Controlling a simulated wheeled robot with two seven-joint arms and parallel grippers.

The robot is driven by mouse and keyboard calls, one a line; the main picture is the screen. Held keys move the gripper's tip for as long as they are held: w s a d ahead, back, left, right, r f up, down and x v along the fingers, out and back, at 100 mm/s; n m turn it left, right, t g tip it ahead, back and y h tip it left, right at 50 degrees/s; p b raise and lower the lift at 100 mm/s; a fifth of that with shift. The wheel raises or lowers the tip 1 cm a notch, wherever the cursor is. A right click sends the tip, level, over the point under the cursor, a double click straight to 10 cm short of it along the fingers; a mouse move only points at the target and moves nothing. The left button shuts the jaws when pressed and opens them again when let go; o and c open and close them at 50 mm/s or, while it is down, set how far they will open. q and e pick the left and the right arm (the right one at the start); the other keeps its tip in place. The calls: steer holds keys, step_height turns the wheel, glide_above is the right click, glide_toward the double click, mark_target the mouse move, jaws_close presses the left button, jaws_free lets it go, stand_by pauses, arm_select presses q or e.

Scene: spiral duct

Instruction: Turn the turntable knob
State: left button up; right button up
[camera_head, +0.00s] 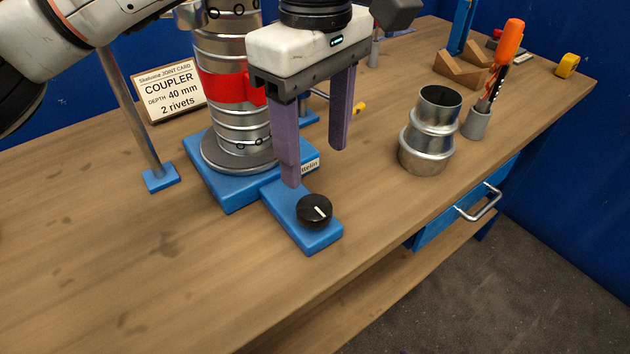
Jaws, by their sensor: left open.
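The turntable knob (314,210) is a black round dial with a white pointer line, on the front arm of the blue turntable base (228,197). A metal spiral duct (216,120) with a red band (222,88) stands upright on the turntable. My left gripper (316,168) hangs fingers-down, open and empty, with its purple fingers apart. The nearer finger ends just above and behind the knob in the picture; the farther finger is to the right, over the table. I cannot tell whether the nearer finger touches anything. My right gripper is not in view.
A metal coupler (426,140) stands right of the knob, with an orange-handled tool (507,45) in a grey holder behind it. A joint card (170,91) and a blue-footed post (158,178) are at left. The table (180,290) in front is clear.

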mark_target(315, 207)
arm_select(q)
step_height(315, 207, down, 10)
steer(key=shift+p, duration=0.4)
steer(key=c, duration=1.1)
